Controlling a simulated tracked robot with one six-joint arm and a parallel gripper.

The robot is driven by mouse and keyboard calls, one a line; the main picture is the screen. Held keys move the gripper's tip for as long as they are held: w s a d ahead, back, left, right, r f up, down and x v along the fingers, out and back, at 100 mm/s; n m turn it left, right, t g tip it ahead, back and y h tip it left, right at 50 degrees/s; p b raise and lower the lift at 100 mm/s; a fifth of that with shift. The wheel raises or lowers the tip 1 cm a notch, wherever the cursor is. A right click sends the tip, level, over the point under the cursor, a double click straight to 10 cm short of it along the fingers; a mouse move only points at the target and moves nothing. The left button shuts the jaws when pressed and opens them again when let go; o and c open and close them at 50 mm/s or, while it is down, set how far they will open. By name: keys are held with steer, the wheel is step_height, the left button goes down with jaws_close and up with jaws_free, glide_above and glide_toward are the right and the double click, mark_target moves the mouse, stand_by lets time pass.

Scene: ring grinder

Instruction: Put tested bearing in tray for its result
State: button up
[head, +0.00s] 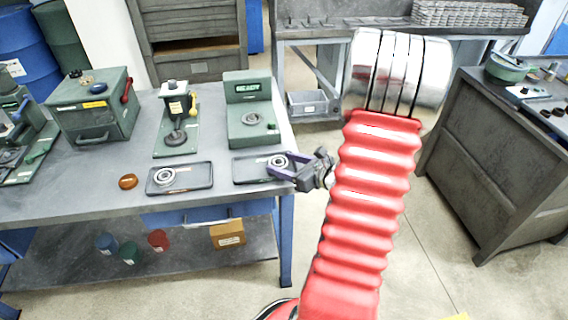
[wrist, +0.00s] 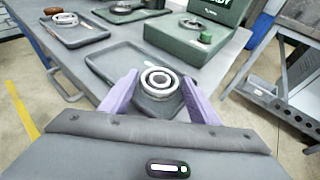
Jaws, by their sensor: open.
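Two dark shallow trays lie at the front of the bench. The left tray (head: 200,177) holds a steel bearing (head: 165,176). The right tray (head: 245,168) has another steel bearing (head: 278,161) at its right end; it also shows in the wrist view (wrist: 160,80). My gripper (head: 281,167) is at the right tray with its purple fingers apart, one on each side of that bearing. In the wrist view the gripper (wrist: 160,98) is open around the bearing, with small gaps visible. A green test machine (head: 248,112) with a lit display stands behind the right tray.
A green press (head: 176,122) and a green box with a red lever (head: 93,108) stand farther left on the bench (head: 60,190). An orange-brown ring (head: 128,181) lies left of the left tray. A dark cabinet (head: 490,160) stands at right across open floor.

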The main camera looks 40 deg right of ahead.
steer(key=v, duration=1.1)
stand_by(0.6)
steer(key=w+a+r+n+g+y, duration=0.1)
steer(key=a+r+n+g+y, duration=0.15)
steer(key=a+n, duration=0.45)
steer(key=w+a+r+n+g+y, duration=0.1)
steer(key=a+n+g, duration=0.25)
steer(key=a, duration=0.55)
steer(key=w+a+r+n+g+y, duration=0.1)
steer(key=a+n+g+y, duration=0.1)
steer(key=a+n, duration=0.55)
steer(key=s+a+r+n+h, duration=0.6)
steer(key=a+r+n, duration=0.2)
steer(key=n, duration=0.9)
steer(key=shift+a+r+n, duration=0.3)
steer(key=shift+a+r, duration=0.05)
steer(key=shift+a, duration=0.55)
